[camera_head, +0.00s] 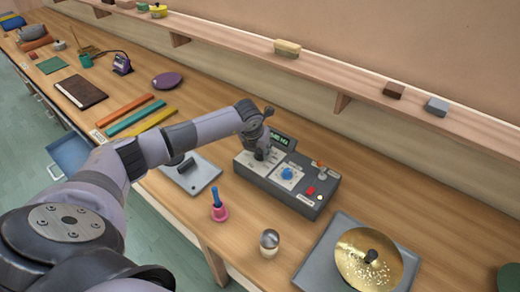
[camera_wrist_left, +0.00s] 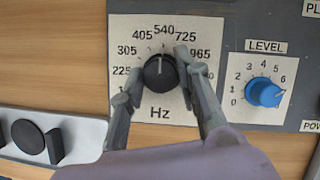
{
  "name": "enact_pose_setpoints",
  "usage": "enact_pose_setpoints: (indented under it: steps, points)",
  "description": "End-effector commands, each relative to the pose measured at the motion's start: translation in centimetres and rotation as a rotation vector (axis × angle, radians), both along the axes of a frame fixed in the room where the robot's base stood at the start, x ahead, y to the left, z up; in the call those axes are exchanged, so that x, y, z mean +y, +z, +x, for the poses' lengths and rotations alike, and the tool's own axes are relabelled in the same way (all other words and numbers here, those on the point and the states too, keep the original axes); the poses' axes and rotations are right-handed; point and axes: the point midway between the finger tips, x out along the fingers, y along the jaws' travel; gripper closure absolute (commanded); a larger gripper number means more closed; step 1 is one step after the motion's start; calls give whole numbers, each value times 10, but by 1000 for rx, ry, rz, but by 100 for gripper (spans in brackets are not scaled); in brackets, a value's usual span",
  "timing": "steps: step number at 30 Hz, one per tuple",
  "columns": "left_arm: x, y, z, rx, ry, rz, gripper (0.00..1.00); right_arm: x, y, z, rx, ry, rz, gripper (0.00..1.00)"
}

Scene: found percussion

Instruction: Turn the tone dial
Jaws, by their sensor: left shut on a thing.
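The tone dial (camera_wrist_left: 160,72) is a round black knob on a white Hz scale plate, seen in the left wrist view. Its pale pointer mark faces about up, near 540. My left gripper (camera_wrist_left: 157,77) has one finger on each side of the knob and is shut on it. In the head view my left gripper (camera_head: 262,153) reaches down onto the left part of the grey tone box (camera_head: 275,189), hiding the dial. A small green display (camera_head: 282,140) stands at the box's back; its digits are too small to read surely. My right gripper is not in view.
A blue level knob (camera_head: 288,173) and a red button (camera_head: 311,190) are on the same box. A grey plate (camera_head: 207,171) lies to its left. A shelf (camera_head: 340,85) runs behind.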

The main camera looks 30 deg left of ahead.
Motion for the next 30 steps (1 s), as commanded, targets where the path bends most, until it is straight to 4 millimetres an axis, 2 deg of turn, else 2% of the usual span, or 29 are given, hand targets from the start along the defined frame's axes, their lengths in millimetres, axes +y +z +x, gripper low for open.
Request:
enact_pose_setpoints:
  steps: [10,17,30]
  points:
    - [0,0,0,0,0,0,98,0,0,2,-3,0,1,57]
    - [1,-1,0,-1,-27,0,98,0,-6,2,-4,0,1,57]
    - [3,-4,1,-4,-290,1,98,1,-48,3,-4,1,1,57]
